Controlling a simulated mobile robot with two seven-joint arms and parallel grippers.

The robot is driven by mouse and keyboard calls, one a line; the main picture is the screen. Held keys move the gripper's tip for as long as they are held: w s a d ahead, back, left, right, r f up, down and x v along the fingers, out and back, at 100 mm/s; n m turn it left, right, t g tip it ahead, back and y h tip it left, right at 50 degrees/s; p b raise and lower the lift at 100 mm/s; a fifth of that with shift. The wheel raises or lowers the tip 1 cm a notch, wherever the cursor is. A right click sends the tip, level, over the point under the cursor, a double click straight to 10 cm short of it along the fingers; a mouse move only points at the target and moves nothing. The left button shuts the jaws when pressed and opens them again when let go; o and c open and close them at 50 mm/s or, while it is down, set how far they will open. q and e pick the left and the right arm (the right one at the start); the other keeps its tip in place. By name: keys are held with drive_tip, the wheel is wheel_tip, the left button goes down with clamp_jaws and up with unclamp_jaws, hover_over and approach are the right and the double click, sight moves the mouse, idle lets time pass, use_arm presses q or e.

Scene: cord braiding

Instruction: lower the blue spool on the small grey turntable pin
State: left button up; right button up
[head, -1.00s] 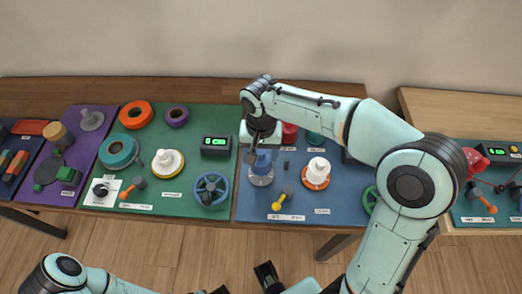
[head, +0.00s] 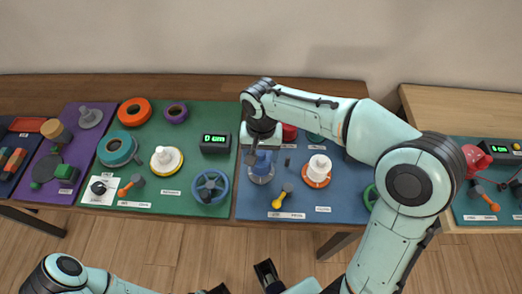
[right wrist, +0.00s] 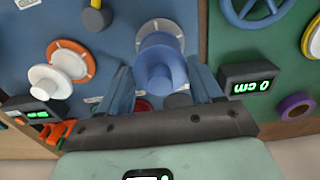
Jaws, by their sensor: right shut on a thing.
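The blue spool (head: 263,158) is in my right gripper (head: 256,152), above or at the small grey turntable (head: 261,177). In the right wrist view the blue spool (right wrist: 160,62) stands between the two fingers of my right gripper (right wrist: 164,88). The pale grey disc of the turntable (right wrist: 162,27) shows behind the spool. The turntable's pin is hidden by the spool, so I cannot tell whether the spool touches it or is seated.
A white spool on an orange base (head: 318,170) stands right of the turntable. A yellow-handled crank (head: 282,196) lies in front. A black display (head: 215,142) and a blue handwheel (head: 210,187) are to the left, on the green mat (head: 185,120).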

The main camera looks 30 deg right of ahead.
use_arm(q)
drive_tip(key=shift+f, duration=0.25)
use_arm(e)
drive_tip(key=shift+f, duration=0.4)
drive_tip(key=shift+f+b, duration=0.6)
drive_tip(key=shift+f, duration=0.05)
drive_tip(key=o, duration=1.1)
drive_tip(key=shift+c, duration=0.2)
use_arm(q)
drive_tip(key=shift+s+f, duration=0.15)
drive_tip(key=shift+f, duration=0.3)
use_arm(e)
wheel_tip(320, 180, up, 3)
drive_tip(key=p, duration=0.2)
drive_tip(key=shift+p, duration=0.3)
drive_tip(key=shift+r+p, duration=1.9)
drive_tip(key=shift+r, duration=0.65)
use_arm(q)
wheel_tip(320, 180, up, 7)
drive_tip(key=w, duration=0.2)
drive_tip(key=shift+f, duration=0.2)
